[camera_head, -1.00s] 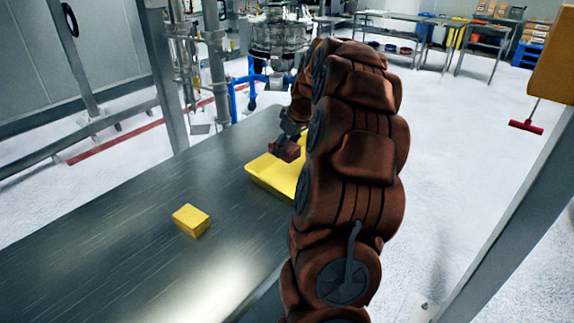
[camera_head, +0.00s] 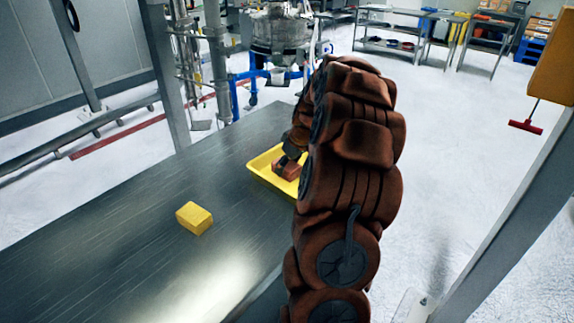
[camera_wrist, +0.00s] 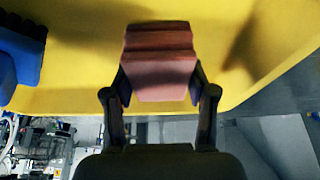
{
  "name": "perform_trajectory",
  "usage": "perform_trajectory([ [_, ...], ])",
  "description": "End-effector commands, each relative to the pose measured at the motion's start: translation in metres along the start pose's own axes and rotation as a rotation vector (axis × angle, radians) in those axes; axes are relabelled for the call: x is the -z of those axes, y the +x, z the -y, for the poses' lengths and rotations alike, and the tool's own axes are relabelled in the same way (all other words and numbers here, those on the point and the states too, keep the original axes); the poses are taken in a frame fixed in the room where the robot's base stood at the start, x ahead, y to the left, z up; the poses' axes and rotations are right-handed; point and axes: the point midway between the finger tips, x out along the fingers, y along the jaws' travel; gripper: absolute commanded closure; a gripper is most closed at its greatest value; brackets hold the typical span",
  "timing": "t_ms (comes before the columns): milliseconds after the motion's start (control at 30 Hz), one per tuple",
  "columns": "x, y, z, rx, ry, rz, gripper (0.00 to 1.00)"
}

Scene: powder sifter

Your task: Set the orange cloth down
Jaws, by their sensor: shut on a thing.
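The orange cloth (camera_wrist: 160,62), a folded reddish-orange block, is between the two fingers of my gripper (camera_wrist: 160,83) in the wrist view. My gripper is shut on it. In the head view the cloth (camera_head: 286,171) is inside the outline of the yellow tray (camera_head: 268,182), low near its floor. I cannot tell whether it touches the tray floor. The arm hides the tray's right part and most of my gripper in the head view.
A blue item (camera_wrist: 22,60) lies at the left in the tray in the wrist view. A yellow block (camera_head: 194,218) sits alone on the steel table (camera_head: 130,235), nearer than the tray. The table around that block is clear. A metal post (camera_head: 170,90) stands beyond the table.

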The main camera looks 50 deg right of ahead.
Motion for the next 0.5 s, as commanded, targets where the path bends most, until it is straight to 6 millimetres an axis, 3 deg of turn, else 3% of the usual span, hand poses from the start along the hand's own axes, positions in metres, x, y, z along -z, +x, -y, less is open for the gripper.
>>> perform_trajectory([
  [33, -0.001, 0.0027, 0.0001, 0.0, 0.0, 0.0, 0.76],
  [67, -0.0007, 0.0018, 0.0001, 0.0, 0.0, 0.0, 0.42],
  [100, -0.0005, 0.0014, 0.0001, 0.0, 0.0, 0.0, 0.37],
  [300, -0.0005, 0.0013, 0.0002, 0.001, 0.0, 0.0, 0.19],
  [500, -0.0005, 0.0012, 0.0002, 0.001, 0.0, 0.0, 0.19],
])
